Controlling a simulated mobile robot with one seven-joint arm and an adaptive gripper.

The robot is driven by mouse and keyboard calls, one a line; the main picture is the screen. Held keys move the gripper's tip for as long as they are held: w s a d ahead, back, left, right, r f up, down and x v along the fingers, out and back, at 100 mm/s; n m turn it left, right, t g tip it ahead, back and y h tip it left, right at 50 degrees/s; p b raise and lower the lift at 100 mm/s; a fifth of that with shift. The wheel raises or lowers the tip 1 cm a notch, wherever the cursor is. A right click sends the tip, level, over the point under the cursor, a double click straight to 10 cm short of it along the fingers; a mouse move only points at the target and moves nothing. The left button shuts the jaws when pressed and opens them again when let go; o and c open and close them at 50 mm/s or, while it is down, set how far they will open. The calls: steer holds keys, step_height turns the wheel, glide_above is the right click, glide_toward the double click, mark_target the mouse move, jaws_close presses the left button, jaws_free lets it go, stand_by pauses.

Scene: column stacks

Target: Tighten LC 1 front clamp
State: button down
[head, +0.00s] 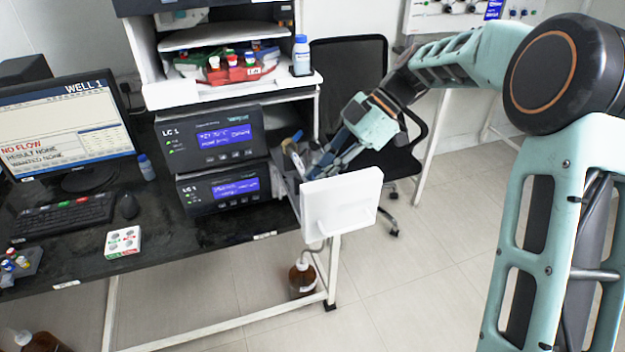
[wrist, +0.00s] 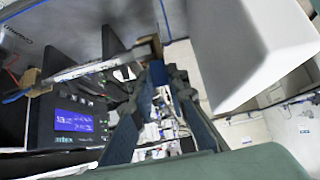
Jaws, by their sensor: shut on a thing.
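The upper LC 1 unit (head: 210,137) stands on the black bench on top of a similar lower unit (head: 223,190), both with lit blue displays. A grey holder (head: 284,188) with a pale rod-like part (head: 297,160) is at their right side. My gripper (head: 309,172) reaches down there from the right, behind the white panel. In the wrist view, its two dark blue fingers (wrist: 156,85) are shut on a small brownish block (wrist: 148,44) at the end of a long pale bar (wrist: 90,68). I take the block for the front clamp, but its shape is largely hidden.
A white panel (head: 342,205) stands close in front of my gripper, and it also shows large in the wrist view (wrist: 240,50). A shelf with bottles (head: 302,55) is above. A monitor (head: 65,125) is at left. A black chair (head: 350,75) is behind my arm.

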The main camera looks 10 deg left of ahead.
steer(key=g+y+b, duration=0.1)
steer(key=w+d+f+g+y+b, duration=0.1)
steer(key=y+b, duration=0.1)
steer(key=d+f+g+y+b, duration=0.1)
steer(key=b, duration=0.1)
steer(key=shift+w+d+y, duration=0.1)
steer(key=shift+w+y, duration=0.1)
steer(key=shift+y, duration=0.2)
steer(key=y+b, duration=0.1)
steer(key=g+y+b, duration=0.1)
steer(key=d+y+b, duration=0.1)
steer(key=b, duration=0.1)
steer(key=shift+w+f+g, duration=0.25)
steer(key=shift+f+g, duration=0.1)
steer(key=shift+g, duration=0.05)
steer(key=c, duration=1.9)
jaws_free()
steer(key=shift+a, duration=0.1)
steer(key=v, duration=1.2)
steer(key=shift+f, duration=0.2)
